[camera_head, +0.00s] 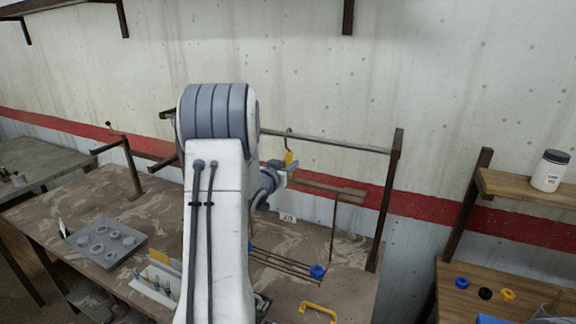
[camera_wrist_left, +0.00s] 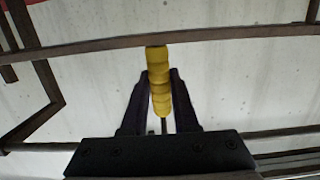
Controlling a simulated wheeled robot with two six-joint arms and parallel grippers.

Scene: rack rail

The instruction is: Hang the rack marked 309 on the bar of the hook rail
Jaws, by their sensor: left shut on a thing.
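My left gripper (camera_head: 287,168) is shut on the yellow grip (camera_head: 290,158) of a hanging rack, and both fingers (camera_wrist_left: 160,95) close on it in the wrist view. A grey hook (camera_head: 288,135) rises above the grip. Below it are a brown crossbeam (camera_head: 335,190), thin side wires and lower rods with blue ends (camera_head: 317,271). A white tag (camera_head: 287,217) shows below the beam; its number is too small to read surely. The hook rail's grey bar (camera_head: 340,145) runs behind, with the hook's top near its height. I cannot tell whether they touch. My right gripper is not in view.
The rail's right post (camera_head: 386,200) stands close to the rack. On the table are a grey tray with round cups (camera_head: 105,245), a white holder (camera_head: 155,284) and a yellow handle (camera_head: 318,311). A shelf with a white jar (camera_head: 550,171) is at right.

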